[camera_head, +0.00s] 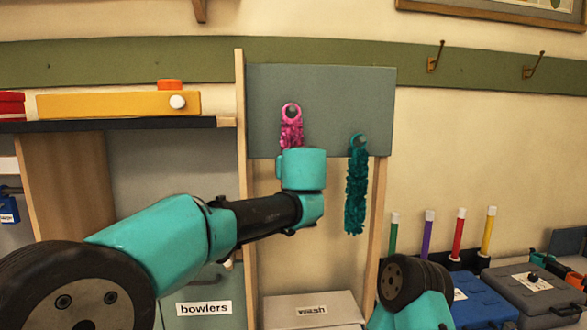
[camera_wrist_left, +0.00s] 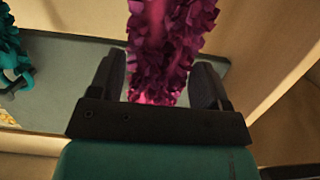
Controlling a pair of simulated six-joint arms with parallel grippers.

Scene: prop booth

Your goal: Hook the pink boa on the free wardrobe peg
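The pink boa (camera_head: 291,128) hangs upright in front of the grey-blue peg panel (camera_head: 330,85). A dark round peg end (camera_head: 292,111) shows inside its loop, so the loop appears to be around the left peg. My left wrist hides its lower part in the head view. The teal boa (camera_head: 356,190) hangs by its loop at the right peg, and its loop also shows in the left wrist view (camera_wrist_left: 14,82). In that view my left gripper (camera_wrist_left: 158,85) has its fingers wide apart on either side of the pink boa (camera_wrist_left: 165,45), apparently open. My right gripper is out of view.
Wooden posts (camera_head: 376,215) frame the panel. Below is a box labelled "wash" (camera_head: 312,310). A dark shelf (camera_head: 120,124) with a yellow box (camera_head: 118,104) is at left.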

